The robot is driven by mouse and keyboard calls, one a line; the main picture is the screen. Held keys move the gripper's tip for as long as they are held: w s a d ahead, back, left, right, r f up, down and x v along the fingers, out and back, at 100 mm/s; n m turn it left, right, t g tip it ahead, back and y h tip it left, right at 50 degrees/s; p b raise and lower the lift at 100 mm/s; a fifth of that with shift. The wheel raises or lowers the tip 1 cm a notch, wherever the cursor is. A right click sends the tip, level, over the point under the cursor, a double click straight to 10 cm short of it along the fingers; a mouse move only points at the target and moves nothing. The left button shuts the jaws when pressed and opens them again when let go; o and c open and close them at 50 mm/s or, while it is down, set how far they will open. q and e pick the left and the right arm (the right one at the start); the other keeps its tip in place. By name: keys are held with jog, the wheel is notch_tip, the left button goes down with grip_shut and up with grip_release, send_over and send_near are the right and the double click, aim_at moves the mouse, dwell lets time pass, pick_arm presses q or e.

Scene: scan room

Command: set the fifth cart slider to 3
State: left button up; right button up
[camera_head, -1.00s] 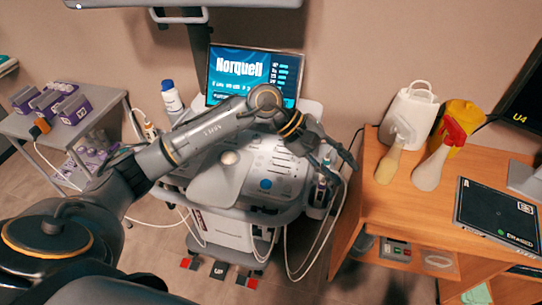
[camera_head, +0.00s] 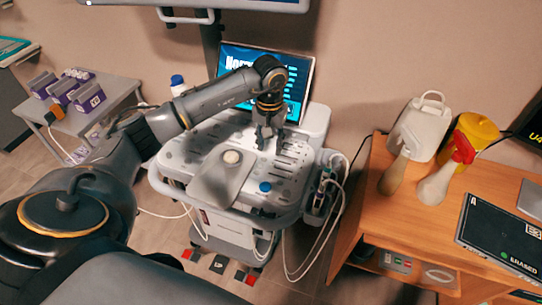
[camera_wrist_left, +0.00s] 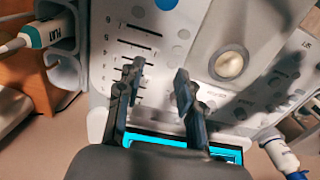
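The grey-white cart (camera_head: 165,181) stands in the middle of the head view, with a control panel on top. A row of slider slots (camera_head: 292,152) lies on the panel's right side. My left gripper (camera_head: 267,143) points down over the back of the slider area. In the left wrist view its fingers (camera_wrist_left: 157,76) are apart with nothing between them. They partly cover the lower slots. My right gripper is out of view.
The cart's monitor (camera_head: 297,85) stands behind my left gripper. A blue knob (camera_head: 265,187) and a round pale trackball (camera_head: 232,157) are on the panel. Probes and cables (camera_head: 327,185) hang on the cart's right side. A wooden desk (camera_head: 375,225) stands to the right.

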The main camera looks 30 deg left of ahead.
aim_at(273, 163)
pick_arm(q)
jog(key=f, duration=0.4)
jog(key=f+p, duration=0.1)
jog(key=f, duration=0.1)
jog(key=shift+w+d, duration=0.3)
jog(key=shift+w, duration=0.05)
jog(key=shift+s+a+f, duration=0.1)
jog(key=shift+f, duration=0.4)
